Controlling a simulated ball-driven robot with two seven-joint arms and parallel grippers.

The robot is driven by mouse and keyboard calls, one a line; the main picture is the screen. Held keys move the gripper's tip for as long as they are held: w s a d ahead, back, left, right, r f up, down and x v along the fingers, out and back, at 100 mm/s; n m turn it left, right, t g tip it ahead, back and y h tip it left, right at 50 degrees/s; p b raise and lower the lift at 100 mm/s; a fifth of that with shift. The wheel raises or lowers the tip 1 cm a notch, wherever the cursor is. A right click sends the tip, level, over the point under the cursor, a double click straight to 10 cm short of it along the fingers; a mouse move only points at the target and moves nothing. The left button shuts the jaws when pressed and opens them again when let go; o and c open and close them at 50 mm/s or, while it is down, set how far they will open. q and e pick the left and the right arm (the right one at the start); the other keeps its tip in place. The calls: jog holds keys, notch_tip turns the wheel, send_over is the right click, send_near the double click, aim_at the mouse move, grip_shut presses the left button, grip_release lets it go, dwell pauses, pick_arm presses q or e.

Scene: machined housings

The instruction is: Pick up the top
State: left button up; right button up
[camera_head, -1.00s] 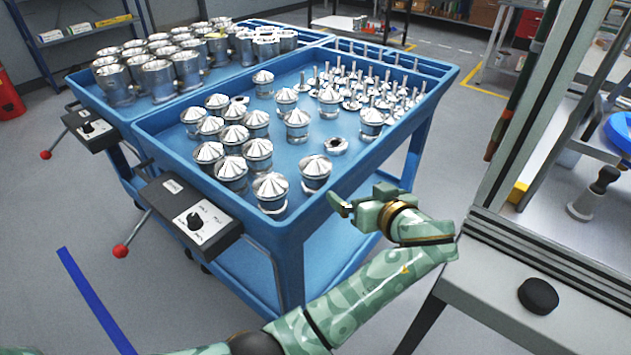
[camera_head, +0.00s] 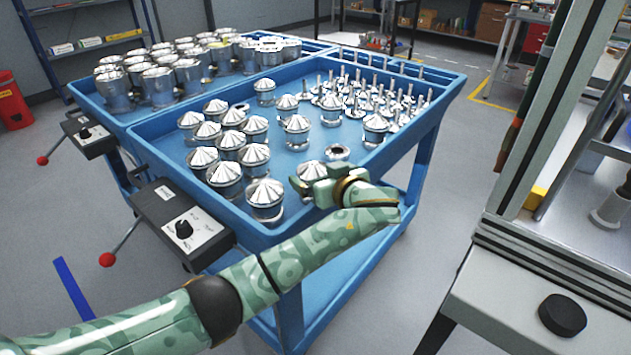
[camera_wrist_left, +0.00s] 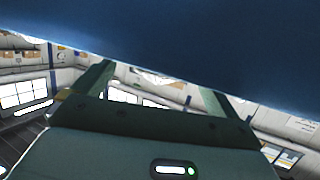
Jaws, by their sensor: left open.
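Several shiny metal tops with ridged conical caps stand in the front blue cart's tray, grouped at its left and middle. One top (camera_head: 311,170) is at the near side, partly hidden by my left gripper (camera_head: 304,187); another top (camera_head: 265,191) stands just left of it. My left gripper is open and reaches over the tray's near edge beside these tops. I cannot tell whether it touches one. In the left wrist view its two fingers (camera_wrist_left: 155,88) stand wide apart, with no top visible between them. My right gripper is not in view.
The front blue cart (camera_head: 166,147) also holds several small stemmed parts (camera_head: 392,100) and a flat ring (camera_head: 337,152). A second cart behind holds metal cups (camera_head: 158,86). A control box (camera_head: 183,225) sticks out at front left. A bench with a black knob (camera_head: 562,315) is at right.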

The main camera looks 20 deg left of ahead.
pick_arm(q)
jog(key=shift+w+a+f, duration=0.5)
jog(key=shift+w+f, duration=0.05)
jog(key=shift+w+a, duration=0.1)
jog(key=shift+a, duration=0.05)
jog(key=shift+r, duration=0.15)
jog(key=c, duration=1.2)
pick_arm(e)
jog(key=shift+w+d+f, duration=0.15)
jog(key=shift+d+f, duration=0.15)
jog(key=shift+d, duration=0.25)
pick_arm(q)
jog(key=shift+r, duration=0.1)
